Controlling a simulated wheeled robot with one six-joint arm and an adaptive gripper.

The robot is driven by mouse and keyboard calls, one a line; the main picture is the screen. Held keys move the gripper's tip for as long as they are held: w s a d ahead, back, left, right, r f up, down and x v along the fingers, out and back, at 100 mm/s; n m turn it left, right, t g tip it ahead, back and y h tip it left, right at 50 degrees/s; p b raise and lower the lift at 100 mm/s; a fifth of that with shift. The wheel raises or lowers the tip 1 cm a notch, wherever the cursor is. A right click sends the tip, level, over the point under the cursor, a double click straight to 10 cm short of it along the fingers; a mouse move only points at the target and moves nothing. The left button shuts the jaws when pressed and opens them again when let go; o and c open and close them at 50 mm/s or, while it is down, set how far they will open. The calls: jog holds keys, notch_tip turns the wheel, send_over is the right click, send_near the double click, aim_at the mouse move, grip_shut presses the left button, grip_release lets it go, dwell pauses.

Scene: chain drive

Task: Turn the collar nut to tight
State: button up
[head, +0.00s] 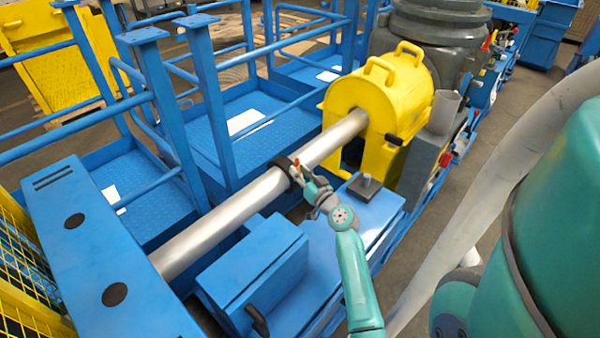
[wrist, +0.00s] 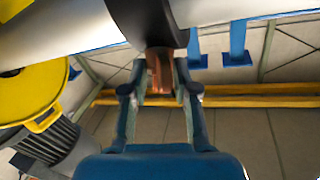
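The collar nut (head: 283,165) is a dark ring around the long silver shaft (head: 225,207), left of the yellow housing. A short copper-orange tab (wrist: 160,70) sticks out from the dark collar (wrist: 150,18) in the wrist view. My gripper (head: 298,172) is at the collar's near side. In the wrist view my gripper's fingers (wrist: 160,78) lie along both sides of the tab and appear to press on it. The exact contact at the fingertips is partly hidden. I see no mark that tells how tight the nut is.
The yellow housing (head: 388,100) with handles surrounds the shaft on the right. A blue box (head: 250,265) stands below the shaft on the left. A small dark block (head: 364,186) sits on the blue bench right of my gripper. Blue railings (head: 205,85) stand behind the shaft.

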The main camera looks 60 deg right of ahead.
jog(key=shift+m+g+h, duration=0.3)
jog(key=shift+m+g, duration=0.1)
grip_shut()
jog(key=shift+w+a+f+m+g+h, duration=0.1)
jog(key=shift+m+g+h, duration=0.25)
jog(key=shift+m, duration=0.35)
jog(key=shift+m+g+h, duration=0.25)
jog(key=shift+m+g, duration=0.1)
jog(key=shift+m, duration=0.55)
jog(key=o, duration=0.8)
grip_release()
jog(key=shift+c, duration=0.2)
jog(key=v, duration=1.2)
jog(key=shift+a, duration=0.15)
